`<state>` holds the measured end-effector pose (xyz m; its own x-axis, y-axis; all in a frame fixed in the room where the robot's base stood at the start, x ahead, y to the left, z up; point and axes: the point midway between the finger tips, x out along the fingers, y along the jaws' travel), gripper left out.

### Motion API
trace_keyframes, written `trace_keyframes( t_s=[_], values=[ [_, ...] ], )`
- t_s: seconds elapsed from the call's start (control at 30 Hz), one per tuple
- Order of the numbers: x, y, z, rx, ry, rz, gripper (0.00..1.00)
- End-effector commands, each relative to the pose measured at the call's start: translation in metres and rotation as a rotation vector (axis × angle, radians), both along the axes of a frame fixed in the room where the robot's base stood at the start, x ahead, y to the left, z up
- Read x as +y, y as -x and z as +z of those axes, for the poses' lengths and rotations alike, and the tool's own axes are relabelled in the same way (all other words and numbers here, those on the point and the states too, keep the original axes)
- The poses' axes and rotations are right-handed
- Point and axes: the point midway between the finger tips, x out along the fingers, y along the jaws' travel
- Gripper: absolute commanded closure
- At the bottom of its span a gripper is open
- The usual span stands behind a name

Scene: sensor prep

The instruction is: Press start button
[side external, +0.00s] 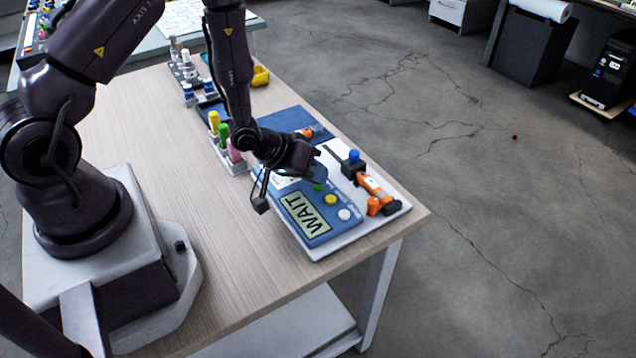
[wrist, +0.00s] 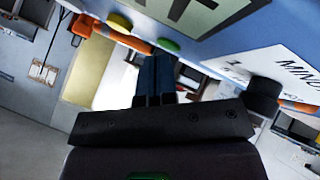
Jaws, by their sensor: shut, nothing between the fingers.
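A blue device (side external: 318,236) with a display reading WAIT (side external: 308,215) lies on a white board at the table's near right corner. Its buttons are green (side external: 318,186), yellow (side external: 330,200) and white (side external: 344,214); their labels are too small to read. My gripper (side external: 317,174) is shut and empty, its fingertips close to the green button and partly covering it. In the wrist view, the fingertips (wrist: 158,56) appear just beside the green button (wrist: 168,44), with the yellow button (wrist: 120,22) to the left. I cannot tell whether they touch it.
An orange tool (side external: 372,187) and a black block with a blue knob (side external: 353,157) stand beside the device. A rack with yellow, green and pink items (side external: 224,131) is to the left. The wooden table (side external: 170,120) has free room between my base and the rack.

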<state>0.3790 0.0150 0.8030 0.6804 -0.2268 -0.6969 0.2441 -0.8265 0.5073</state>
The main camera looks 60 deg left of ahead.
Motion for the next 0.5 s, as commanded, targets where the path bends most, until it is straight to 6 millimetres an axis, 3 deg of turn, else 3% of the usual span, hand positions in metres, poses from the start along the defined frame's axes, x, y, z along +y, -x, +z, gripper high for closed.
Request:
trace_keyframes(
  t_s=[0.5],
  values=[
    [0.0000, -0.0007, 0.0099, -0.002, 0.000, 0.000, 1.00]
  ],
)
